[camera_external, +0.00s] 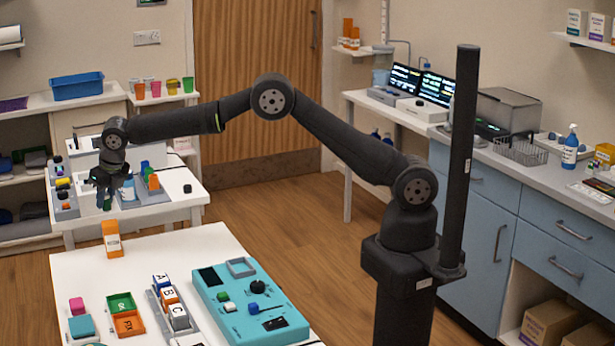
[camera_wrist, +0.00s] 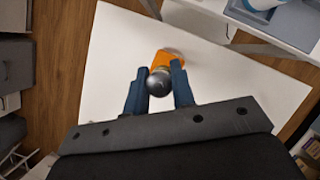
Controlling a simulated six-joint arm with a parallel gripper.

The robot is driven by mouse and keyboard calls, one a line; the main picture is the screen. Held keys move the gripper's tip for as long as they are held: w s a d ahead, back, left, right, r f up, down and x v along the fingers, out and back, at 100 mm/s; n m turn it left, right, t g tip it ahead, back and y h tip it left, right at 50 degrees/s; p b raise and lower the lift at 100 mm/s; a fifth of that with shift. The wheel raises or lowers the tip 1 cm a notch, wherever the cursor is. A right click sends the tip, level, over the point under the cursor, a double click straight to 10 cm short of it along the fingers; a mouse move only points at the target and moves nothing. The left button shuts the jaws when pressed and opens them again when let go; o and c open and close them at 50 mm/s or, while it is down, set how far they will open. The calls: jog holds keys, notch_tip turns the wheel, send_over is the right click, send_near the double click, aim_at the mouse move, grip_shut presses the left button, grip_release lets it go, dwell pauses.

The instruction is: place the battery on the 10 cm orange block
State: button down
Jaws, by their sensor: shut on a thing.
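The orange block (camera_external: 112,239) stands upright on the near white table, at its far left corner, with a pale label too small to read. My gripper (camera_external: 105,198) points down above it, with a gap between. In the wrist view my gripper (camera_wrist: 158,88) is shut on the battery (camera_wrist: 159,81), seen end-on as a dark grey round end between both fingers. The orange block also shows in the wrist view (camera_wrist: 163,60), just beyond the battery and partly hidden by it. In the external view the battery is mostly hidden by the fingers.
The near table (camera_external: 150,250) holds a teal panel (camera_external: 235,318), lettered blocks (camera_external: 168,297), green and orange trays (camera_external: 128,325), and pink and teal blocks. A second white table (camera_external: 170,209) with a bottle and small items stands behind my gripper. The table around the orange block is clear.

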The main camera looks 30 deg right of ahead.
aim_at(107, 209)
jog(key=shift+f, duration=1.9)
jog(key=c, duration=1.2)
grip_release()
jog(key=shift+f, duration=0.15)
jog(key=shift+c, duration=0.2)
jog(key=v, duration=1.2)
jog(key=shift+r, duration=0.25)
jog(key=shift+w+f, duration=0.1)
